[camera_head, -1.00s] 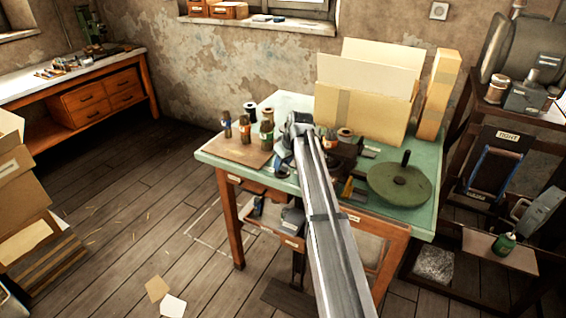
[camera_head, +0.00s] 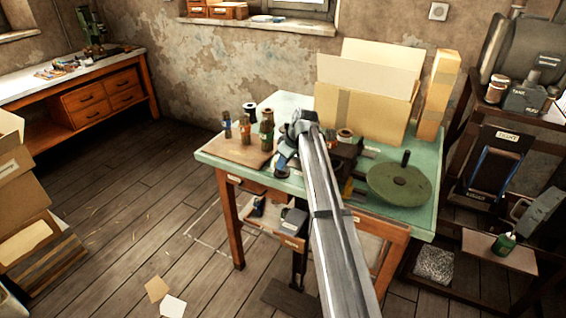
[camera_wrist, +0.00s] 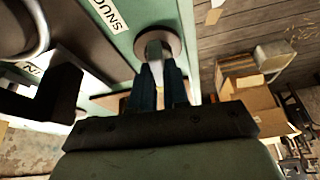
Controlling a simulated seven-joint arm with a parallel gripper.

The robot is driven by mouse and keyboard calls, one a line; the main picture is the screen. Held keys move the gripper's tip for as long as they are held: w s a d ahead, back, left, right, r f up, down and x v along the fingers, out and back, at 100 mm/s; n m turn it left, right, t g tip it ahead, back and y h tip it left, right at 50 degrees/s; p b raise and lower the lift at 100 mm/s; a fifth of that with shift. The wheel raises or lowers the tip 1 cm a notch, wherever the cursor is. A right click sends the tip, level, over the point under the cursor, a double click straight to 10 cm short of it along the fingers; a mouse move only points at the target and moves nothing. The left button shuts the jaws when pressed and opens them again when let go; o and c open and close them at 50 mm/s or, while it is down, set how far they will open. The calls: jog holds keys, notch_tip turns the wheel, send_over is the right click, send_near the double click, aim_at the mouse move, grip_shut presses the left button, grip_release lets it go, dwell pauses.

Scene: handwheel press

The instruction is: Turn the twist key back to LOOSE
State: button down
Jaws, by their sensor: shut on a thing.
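The twist key (camera_wrist: 154,58) shows as a pale grey piece between the two dark blue fingers of my gripper (camera_wrist: 160,78) in the wrist view. My gripper is shut on it. A round brown-grey disc (camera_wrist: 171,38) lies just beyond the fingertips, on a green surface. A white label (camera_wrist: 107,12) beside it appears to read SNUG. A LOOSE label is not readable in either view. In the head view, my gripper (camera_head: 282,163) is at the front of the green table (camera_head: 222,158), and my arm hides much of that spot.
Several bottles and spools stand on a brown board (camera_head: 232,154) left of my gripper. A green handwheel (camera_head: 399,184) lies to the right. An open cardboard box (camera_head: 362,112) stands behind. In the wrist view, a dark bracket (camera_wrist: 45,98) is close on the left.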

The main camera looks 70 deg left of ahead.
jog(key=shift+f+n+h, duration=0.1)
jog(key=shift+n+h, duration=0.2)
jog(key=shift+n, duration=0.6)
jog(key=c, duration=1.1)
grip_release()
jog(key=v, duration=1.3)
jog(key=shift+w+d+r, duration=0.15)
jog(key=shift+w+r, duration=0.15)
jog(key=shift+w, duration=0.1)
